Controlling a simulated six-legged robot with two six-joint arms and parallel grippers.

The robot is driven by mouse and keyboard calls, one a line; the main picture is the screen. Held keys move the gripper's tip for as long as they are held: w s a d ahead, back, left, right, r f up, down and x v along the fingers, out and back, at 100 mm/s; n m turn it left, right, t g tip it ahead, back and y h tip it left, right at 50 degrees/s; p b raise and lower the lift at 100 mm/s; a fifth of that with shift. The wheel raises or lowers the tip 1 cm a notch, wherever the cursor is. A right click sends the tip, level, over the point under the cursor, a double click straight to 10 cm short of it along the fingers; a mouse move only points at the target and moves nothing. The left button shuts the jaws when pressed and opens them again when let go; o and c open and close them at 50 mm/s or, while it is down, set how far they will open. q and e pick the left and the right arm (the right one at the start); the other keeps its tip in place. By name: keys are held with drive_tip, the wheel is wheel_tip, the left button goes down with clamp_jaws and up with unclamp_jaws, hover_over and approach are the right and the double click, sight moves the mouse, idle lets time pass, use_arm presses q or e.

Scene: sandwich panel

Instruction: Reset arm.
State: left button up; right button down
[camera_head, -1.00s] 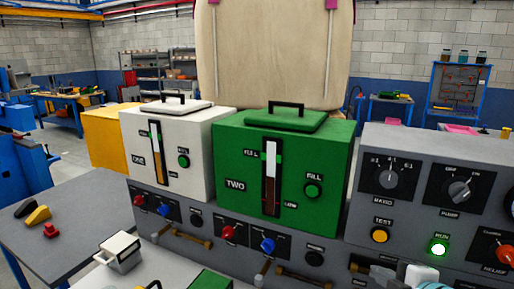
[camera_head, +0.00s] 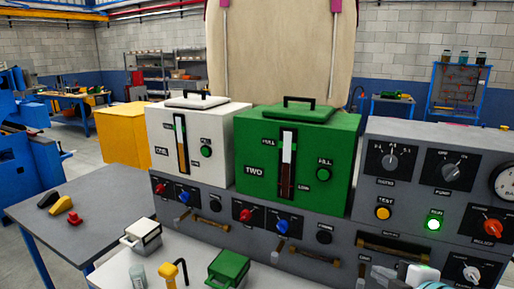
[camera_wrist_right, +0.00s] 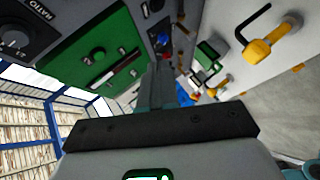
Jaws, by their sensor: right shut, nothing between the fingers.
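My right gripper (camera_head: 385,272) shows at the bottom right of the head view, in front of the grey control panel (camera_head: 340,238). In the right wrist view its fingers (camera_wrist_right: 160,75) are together with nothing between them. The panel's white box marked ONE (camera_head: 215,135) and green box marked TWO (camera_head: 250,150) stand closed, lids on. The green box also shows in the wrist view (camera_wrist_right: 85,60), apart from the fingers. My left gripper is not in view.
A pale work surface (camera_head: 205,235) in front of the panel holds a small white box (camera_head: 143,237), a small green box (camera_head: 228,268) and a yellow piece with a black bent handle (camera_head: 168,275). A grey side table (camera_head: 105,205) stands left. The RUN lamp (camera_head: 433,224) glows green.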

drive_tip(key=s+a+f+m+g+y, duration=0.1)
drive_tip(key=s+a+f+g, duration=0.15)
drive_tip(key=f, duration=0.65)
drive_tip(key=s+a+f+m+g, duration=0.15)
drive_tip(key=a+f, duration=0.25)
drive_tip(key=f, duration=0.4)
drive_tip(key=s+a+f+m+g+y, duration=0.1)
drive_tip(key=a+f+g, duration=0.2)
drive_tip(key=f, duration=0.6)
drive_tip(key=s+a+f+m+g, duration=0.2)
drive_tip(key=s+f+m, duration=0.5)
drive_tip(key=s+m, duration=0.1)
drive_tip(key=s+a+f+m+g+h, duration=0.1)
drive_tip(key=s+a+f+m+g, duration=0.1)
drive_tip(key=s+f+m, duration=0.6)
drive_tip(key=shift+s+f+g, duration=0.15)
drive_tip(key=shift+s+g, duration=0.45)
drive_tip(key=shift+s, duration=0.05)
